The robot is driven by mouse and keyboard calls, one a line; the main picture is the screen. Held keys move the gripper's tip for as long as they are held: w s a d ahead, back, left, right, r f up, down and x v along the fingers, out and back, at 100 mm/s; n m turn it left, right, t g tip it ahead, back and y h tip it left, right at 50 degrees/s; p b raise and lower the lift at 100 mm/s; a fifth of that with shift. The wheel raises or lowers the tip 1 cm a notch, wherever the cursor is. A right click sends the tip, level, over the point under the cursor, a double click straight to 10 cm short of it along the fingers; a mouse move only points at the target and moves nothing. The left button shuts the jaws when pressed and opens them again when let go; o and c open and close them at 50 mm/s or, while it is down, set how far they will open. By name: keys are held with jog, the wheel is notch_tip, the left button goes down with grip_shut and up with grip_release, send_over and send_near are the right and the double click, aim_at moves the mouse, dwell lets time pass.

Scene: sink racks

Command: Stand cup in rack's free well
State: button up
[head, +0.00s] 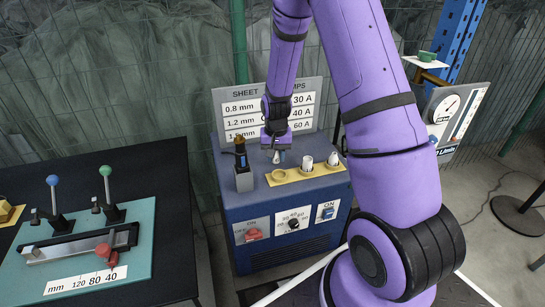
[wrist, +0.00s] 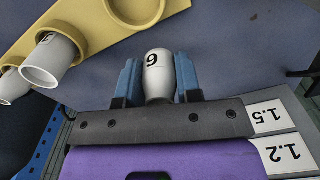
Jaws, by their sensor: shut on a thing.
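The cup (wrist: 158,72), small and pale with a dark 6 or 9 on it, is between the blue fingers of my gripper (wrist: 157,80). In the head view my gripper (head: 276,148) points down, shut on the cup (head: 276,158), just behind the yellow rack (head: 291,175). The rack's free well (head: 279,175) is an empty ring at its left end. In the wrist view the rack (wrist: 95,32) runs across the upper left, with the empty ring (wrist: 135,8) apart from the cup. The cup's lower end is hard to make out.
Two white cups (head: 307,161) (head: 333,158) stand in the rack's other wells. A dark torch in a grey holder (head: 243,180) stands left of the rack. A sign (head: 240,107) rises behind. All stand on the blue cabinet (head: 245,208); its top behind the rack looks clear.

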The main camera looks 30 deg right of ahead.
aim_at(276, 167)
jog(key=shift+f, duration=1.3)
jog(key=shift+f, duration=0.2)
jog(key=o, duration=1)
jog(key=shift+r, duration=0.1)
